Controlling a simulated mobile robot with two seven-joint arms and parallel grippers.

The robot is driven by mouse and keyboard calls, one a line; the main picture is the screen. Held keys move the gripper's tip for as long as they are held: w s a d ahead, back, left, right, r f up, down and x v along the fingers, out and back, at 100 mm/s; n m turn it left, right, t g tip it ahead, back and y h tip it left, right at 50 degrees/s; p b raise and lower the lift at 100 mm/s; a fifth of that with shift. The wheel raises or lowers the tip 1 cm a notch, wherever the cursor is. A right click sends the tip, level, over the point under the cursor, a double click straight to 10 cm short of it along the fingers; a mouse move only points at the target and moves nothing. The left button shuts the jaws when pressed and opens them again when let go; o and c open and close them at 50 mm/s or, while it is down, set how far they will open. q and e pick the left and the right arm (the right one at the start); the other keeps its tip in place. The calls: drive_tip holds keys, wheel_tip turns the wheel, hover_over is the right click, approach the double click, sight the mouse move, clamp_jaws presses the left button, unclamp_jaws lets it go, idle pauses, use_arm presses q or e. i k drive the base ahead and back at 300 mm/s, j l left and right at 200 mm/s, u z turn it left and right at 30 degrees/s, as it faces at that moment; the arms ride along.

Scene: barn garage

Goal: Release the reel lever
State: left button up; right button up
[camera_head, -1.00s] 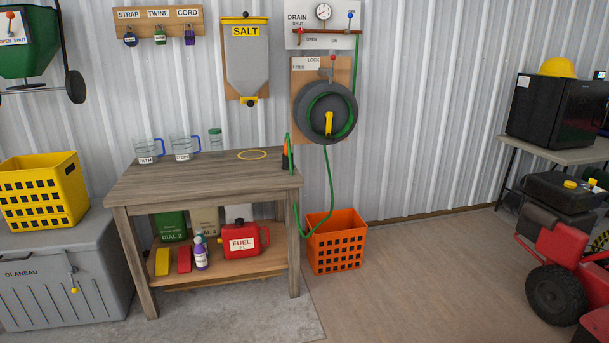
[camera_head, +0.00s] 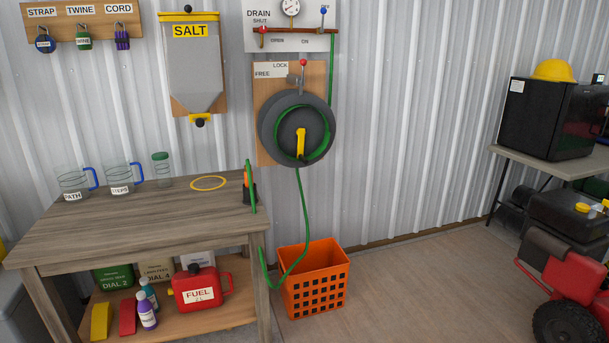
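The hose reel (camera_head: 297,128) is a dark grey drum with green hose and a yellow crank (camera_head: 300,143), mounted on a wooden board (camera_head: 262,102) on the corrugated wall. Above the drum is the reel lever (camera_head: 303,75), a grey arm with a red knob that points up. A label (camera_head: 271,70) beside it reads LOCK at the upper right and FREE at the lower left. The lever stands at the LOCK side. Green hose (camera_head: 305,215) hangs from the drum to the floor crate and the workbench. Neither of my grippers shows in the head view.
A wooden workbench (camera_head: 130,222) with mugs, a jar and a yellow ring stands in front to the left. An orange crate (camera_head: 316,280) sits on the floor below the reel. A red wheeled machine (camera_head: 562,285) is at the right. Floor between crate and machine is clear.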

sight(303, 62)
drive_tip(key=i+l, duration=0.35)
drive_tip(key=i, duration=0.2)
drive_tip(key=i+l, duration=0.35)
drive_tip(key=i, duration=0.25)
drive_tip(key=i+l, duration=0.35)
drive_tip(key=i, duration=0.2)
drive_tip(key=i+l, duration=0.35)
drive_tip(key=i, duration=0.25)
drive_tip(key=i+l, duration=0.35)
drive_tip(key=i, duration=0.2)
drive_tip(key=i+l, duration=0.4)
drive_tip(key=i, duration=0.2)
drive_tip(key=i+j, duration=0.1)
drive_tip(key=i, duration=0.1)
